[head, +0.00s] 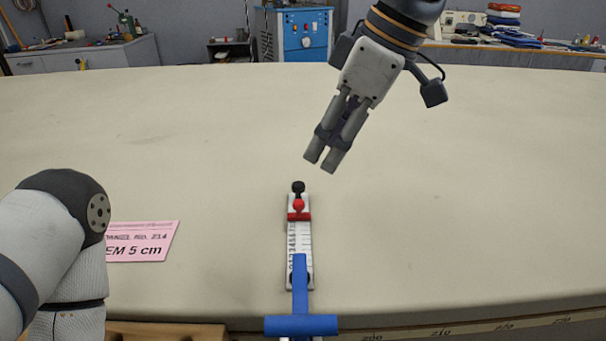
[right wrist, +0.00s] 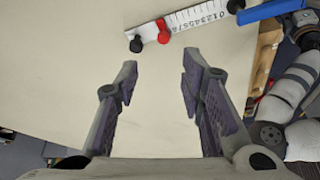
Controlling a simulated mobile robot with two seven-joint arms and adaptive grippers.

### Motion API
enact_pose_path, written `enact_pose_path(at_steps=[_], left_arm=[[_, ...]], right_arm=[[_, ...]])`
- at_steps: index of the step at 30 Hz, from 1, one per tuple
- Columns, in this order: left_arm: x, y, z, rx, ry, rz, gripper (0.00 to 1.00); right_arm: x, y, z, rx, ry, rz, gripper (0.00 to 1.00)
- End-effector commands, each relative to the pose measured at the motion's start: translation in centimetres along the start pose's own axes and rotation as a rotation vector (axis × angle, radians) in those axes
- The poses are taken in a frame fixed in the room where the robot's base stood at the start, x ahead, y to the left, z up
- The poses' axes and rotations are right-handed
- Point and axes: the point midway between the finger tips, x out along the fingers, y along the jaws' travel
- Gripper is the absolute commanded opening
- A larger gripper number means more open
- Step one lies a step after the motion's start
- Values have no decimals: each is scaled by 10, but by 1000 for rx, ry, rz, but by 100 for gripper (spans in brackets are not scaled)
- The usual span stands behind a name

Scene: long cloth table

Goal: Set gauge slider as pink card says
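The white gauge ruler (head: 303,240) lies on the table with its numbered scale running away from me. Its red slider (head: 298,215) with a red knob is near the far end, close to a black knob (head: 298,186). In the right wrist view the red slider (right wrist: 163,30) sits beyond the last digits I can read, about 6 or 7. The pink card (head: 150,240) reads "EM 5 cm"; my left arm covers its left part. My right gripper (head: 324,160) is open and empty, above and beyond the slider. My left gripper is out of view.
A blue T-shaped piece (head: 301,325) is at the gauge's near end, by the table's front edge. The cloth table (head: 450,200) is clear around the gauge. Cabinets and a blue machine (head: 306,38) stand behind the table.

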Motion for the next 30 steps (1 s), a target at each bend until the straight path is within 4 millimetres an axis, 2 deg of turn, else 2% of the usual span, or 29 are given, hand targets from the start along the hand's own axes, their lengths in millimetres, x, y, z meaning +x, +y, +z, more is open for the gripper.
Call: enact_pose_path(at_steps=[6, 12, 16, 23, 24, 28, 29, 30], left_arm=[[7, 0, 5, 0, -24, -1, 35], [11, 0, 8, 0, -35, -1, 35], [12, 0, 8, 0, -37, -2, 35], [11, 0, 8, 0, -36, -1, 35], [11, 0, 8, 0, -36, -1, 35], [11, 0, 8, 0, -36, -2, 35], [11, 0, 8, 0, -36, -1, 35], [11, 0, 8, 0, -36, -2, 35]], right_arm=[[60, 0, 2, 2, -7, -8, 36], [99, 0, 2, 2, -4, -5, 36], [108, 0, 1, 1, -2, -2, 36], [109, 0, 1, 1, 0, 0, 36], [109, 0, 1, 1, 0, 0, 34], [109, 0, 1, 1, -1, 0, 4], [109, 0, 1, 1, -1, 0, 0], [109, 0, 1, 1, -1, 0, 0]])
